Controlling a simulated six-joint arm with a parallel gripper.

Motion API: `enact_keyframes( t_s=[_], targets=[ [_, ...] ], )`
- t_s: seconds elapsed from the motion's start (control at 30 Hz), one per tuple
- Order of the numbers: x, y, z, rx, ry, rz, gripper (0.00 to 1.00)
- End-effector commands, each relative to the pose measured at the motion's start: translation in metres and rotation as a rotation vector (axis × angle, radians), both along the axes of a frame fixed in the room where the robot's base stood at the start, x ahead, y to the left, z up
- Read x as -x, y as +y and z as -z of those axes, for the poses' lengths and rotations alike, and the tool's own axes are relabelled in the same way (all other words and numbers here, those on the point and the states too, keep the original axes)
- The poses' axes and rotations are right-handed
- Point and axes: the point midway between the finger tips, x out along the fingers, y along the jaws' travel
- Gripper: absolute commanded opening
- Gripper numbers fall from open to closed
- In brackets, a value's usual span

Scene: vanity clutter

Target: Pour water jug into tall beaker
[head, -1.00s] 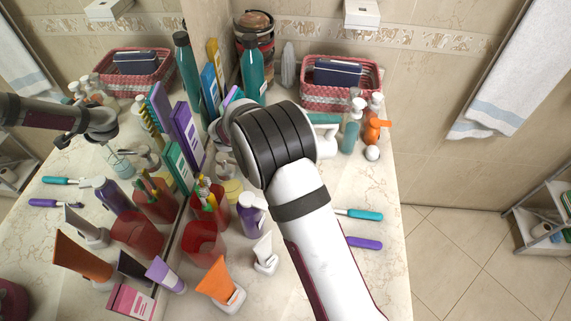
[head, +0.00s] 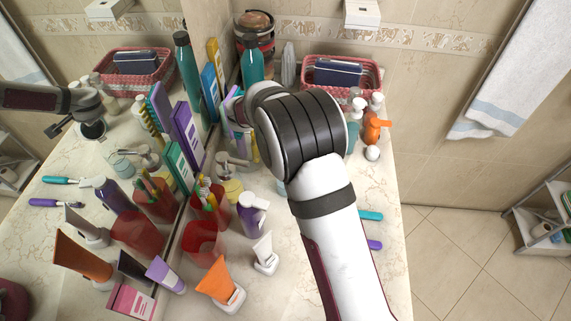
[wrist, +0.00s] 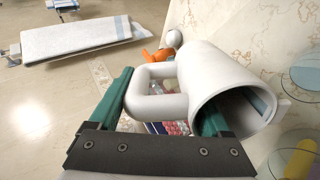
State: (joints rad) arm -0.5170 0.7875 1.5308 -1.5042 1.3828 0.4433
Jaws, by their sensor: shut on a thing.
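The white water jug (wrist: 215,80), with a thick loop handle (wrist: 150,92), is tilted on its side in the wrist view, its mouth facing lower right. A pale blue patch shows inside the mouth. My gripper (wrist: 165,110) is shut on the jug, with one dark green finger beside the handle and the other at the mouth. A clear glass vessel (wrist: 308,75) stands at the right edge of the wrist view, apart from the jug. Another clear round vessel with something yellow is below it; I cannot tell which is the tall beaker. My arm hides the jug in the head view.
A red cup of toothbrushes (head: 210,208), an empty red cup (head: 203,240), a purple bottle (head: 250,212) and an orange tube (head: 220,282) crowd the counter left of my arm. A pink basket (head: 342,85) stands behind. The mirror borders the counter's left side.

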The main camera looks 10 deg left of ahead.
Motion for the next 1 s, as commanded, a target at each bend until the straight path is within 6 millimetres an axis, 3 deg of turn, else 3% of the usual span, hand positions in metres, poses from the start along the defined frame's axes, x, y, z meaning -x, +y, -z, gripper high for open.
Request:
enact_keyframes(
  t_s=[0.17,0.7,1.0],
  targets=[
    [-0.003,-0.005,0.009,-0.111,0.057,0.003,0.00],
    [-0.025,-0.046,0.094,-0.666,0.362,0.011,0.00],
    [-0.029,-0.053,0.113,-0.847,0.465,0.006,0.00]
  ],
)
